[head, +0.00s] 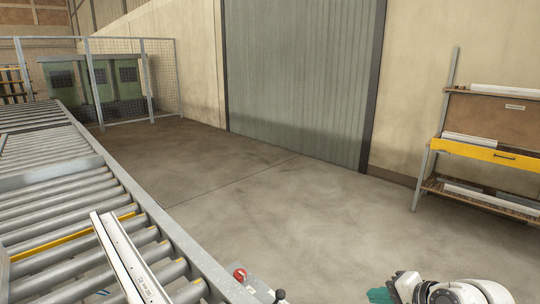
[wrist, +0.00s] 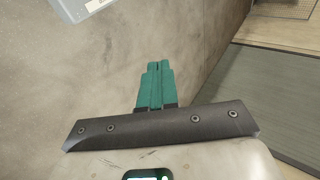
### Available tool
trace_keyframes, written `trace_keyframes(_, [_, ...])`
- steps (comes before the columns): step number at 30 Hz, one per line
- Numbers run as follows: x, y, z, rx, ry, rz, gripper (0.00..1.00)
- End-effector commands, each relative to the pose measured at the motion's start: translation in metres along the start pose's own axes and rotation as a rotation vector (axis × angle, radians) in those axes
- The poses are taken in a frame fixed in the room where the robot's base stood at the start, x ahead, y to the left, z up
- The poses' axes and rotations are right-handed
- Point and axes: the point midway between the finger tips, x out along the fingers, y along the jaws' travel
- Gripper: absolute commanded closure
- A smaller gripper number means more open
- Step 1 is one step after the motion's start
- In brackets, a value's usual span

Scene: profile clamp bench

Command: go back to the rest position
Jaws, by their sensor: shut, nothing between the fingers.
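My gripper (wrist: 157,68) shows in the wrist view with its two green fingers together, shut and empty. The concrete floor and a wall lie beyond it, and nothing touches the fingers. In the head view a green part of my gripper (head: 379,295) shows at the bottom edge, right of the middle, beside my white wrist. The rest of my arm is cut off by the frame.
A roller conveyor (head: 170,222) runs along the left, with a pale metal profile (head: 128,262) lying on it. A control box with a red knob (head: 240,274) sits at its near side. A shelf rack (head: 490,150) stands at the right. The floor (head: 290,210) between is clear.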

Motion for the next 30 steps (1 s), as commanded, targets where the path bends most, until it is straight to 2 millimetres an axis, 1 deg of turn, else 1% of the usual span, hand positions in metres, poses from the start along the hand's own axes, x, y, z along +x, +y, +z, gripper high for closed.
trace_keyframes(5, [0.005,0.030,0.018,-0.054,-0.006,0.051,1.00])
trace_keyframes(8, [0.006,0.051,0.031,-0.099,-0.010,0.090,1.00])
trace_keyframes(10, [0.006,0.069,0.041,-0.136,-0.014,0.122,1.00])
trace_keyframes(14, [0.003,0.110,0.065,-0.220,-0.030,0.200,1.00])
trace_keyframes(17, [-0.005,0.152,0.090,-0.309,-0.055,0.285,1.00])
trace_keyframes(18, [-0.011,0.172,0.102,-0.353,-0.069,0.326,1.00])
trace_keyframes(20, [-0.023,0.204,0.121,-0.427,-0.099,0.396,1.00])
trace_keyframes(21, [-0.034,0.225,0.133,-0.479,-0.120,0.444,1.00])
trace_keyframes(23, [-0.051,0.253,0.149,-0.554,-0.156,0.512,1.00])
trace_keyframes(24, [-0.063,0.271,0.159,-0.601,-0.182,0.557,1.00])
trace_keyframes(27, [-0.094,0.305,0.178,-0.706,-0.245,0.654,1.00])
trace_keyframes(30, [-0.118,0.328,0.191,-0.783,-0.297,0.722,1.00])
